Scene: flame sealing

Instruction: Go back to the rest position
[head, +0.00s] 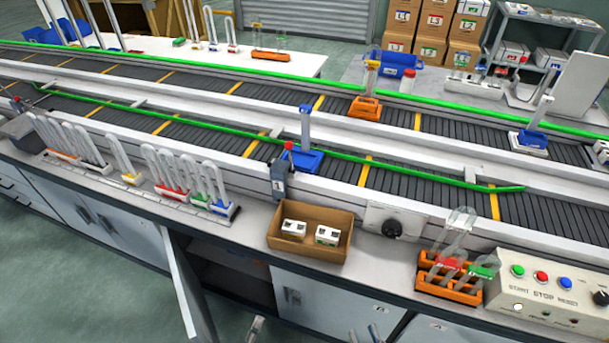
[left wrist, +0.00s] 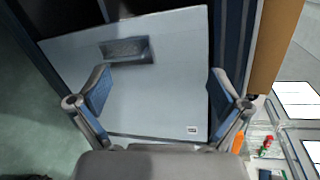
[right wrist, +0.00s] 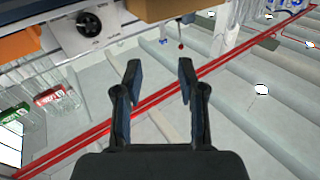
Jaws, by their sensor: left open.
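My left gripper (head: 255,328) shows only by its tips at the bottom edge of the head view. In the left wrist view its fingers (left wrist: 158,88) are wide apart with nothing between them, in front of a pale cabinet panel with a recessed handle (left wrist: 126,50). My right gripper (head: 365,335) also shows only by its tips at the bottom edge, to the right of the left one. In the right wrist view its fingers (right wrist: 160,72) are apart and empty. Both grippers are in front of the bench, below its top.
A cabinet door (head: 190,290) stands open at the lower left. On the bench are a brown box (head: 310,248) with two small white items, an orange rack (head: 448,283) of tubes and a control box (head: 545,300). Conveyors (head: 400,180) run behind.

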